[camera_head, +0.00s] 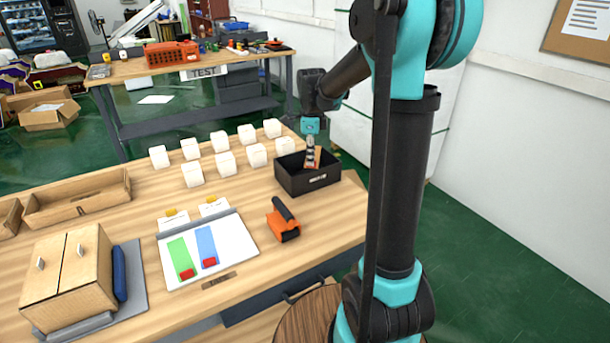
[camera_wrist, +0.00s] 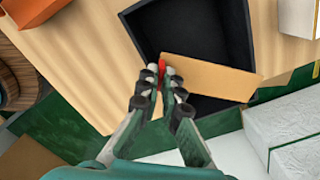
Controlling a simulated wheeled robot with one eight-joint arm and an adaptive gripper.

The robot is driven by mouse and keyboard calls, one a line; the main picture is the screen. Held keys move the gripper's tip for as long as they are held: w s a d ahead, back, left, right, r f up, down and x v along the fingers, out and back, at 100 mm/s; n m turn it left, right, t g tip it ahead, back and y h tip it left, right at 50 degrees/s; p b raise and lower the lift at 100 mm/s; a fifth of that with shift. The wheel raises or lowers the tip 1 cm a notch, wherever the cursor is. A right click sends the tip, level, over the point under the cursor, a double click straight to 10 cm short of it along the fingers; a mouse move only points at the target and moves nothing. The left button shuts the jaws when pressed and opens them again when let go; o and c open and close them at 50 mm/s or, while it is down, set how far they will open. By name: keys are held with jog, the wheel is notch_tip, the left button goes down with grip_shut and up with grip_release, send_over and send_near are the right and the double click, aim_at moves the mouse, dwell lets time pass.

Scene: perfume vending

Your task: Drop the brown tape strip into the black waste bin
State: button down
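The black waste bin (camera_head: 308,181) is an open box near the right end of the wooden table; its dark inside (camera_wrist: 190,35) fills the top middle of the wrist view. My gripper (camera_head: 310,160) points down over the bin. In the wrist view its fingertips (camera_wrist: 161,72) are close together on the left end of the brown tape strip (camera_wrist: 210,78). The strip is flat and tan, with a red bit at the gripped end, and lies across the bin's opening in that view. It shows small beside the fingers in the head view (camera_head: 317,155).
Several white blocks (camera_head: 225,163) stand left of the bin. An orange tape dispenser (camera_head: 285,222) lies in front of it. A white board with green and blue strips (camera_head: 208,250) and a wooden cabinet (camera_head: 70,275) are further left. A small brown piece (camera_head: 219,281) lies near the front edge.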

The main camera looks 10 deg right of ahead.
jog(key=c, duration=1.6)
grip_release()
jog(key=shift+c, duration=0.2)
jog(key=shift+r, duration=0.1)
notch_tip(320, 180, up, 12)
jog(key=shift+s, duration=0.1)
